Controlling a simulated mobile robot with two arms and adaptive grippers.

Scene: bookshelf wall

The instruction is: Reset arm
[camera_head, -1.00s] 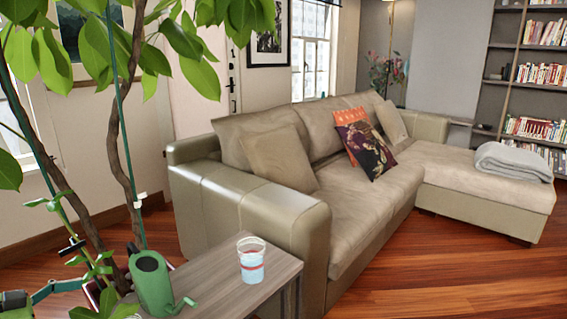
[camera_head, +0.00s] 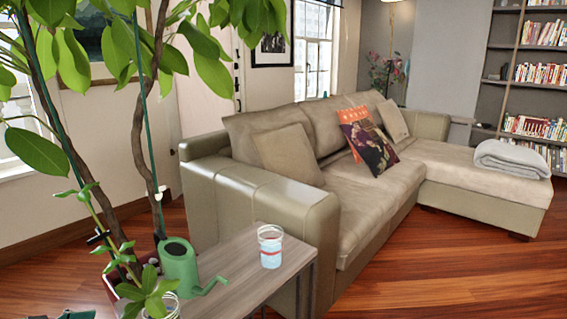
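No gripper shows clearly in the head view. A small teal and dark piece (camera_head: 75,314) shows at the bottom left edge, and I cannot tell which part it is. A green watering can (camera_head: 180,265) stands on a grey-brown wooden side table (camera_head: 225,262), its spout pointing right. A clear cup (camera_head: 271,248) with a pale blue lower part and a red band stands upright on the same table. Another clear glass (camera_head: 163,308) is partly hidden behind leaves at the bottom edge.
A tall leafy plant (camera_head: 137,155) rises at the left, close to the table. A beige sofa (camera_head: 270,200) with cushions stands behind the table, a folded grey blanket (camera_head: 512,159) on its chaise. Bare wooden floor (camera_head: 440,265) lies at the lower right.

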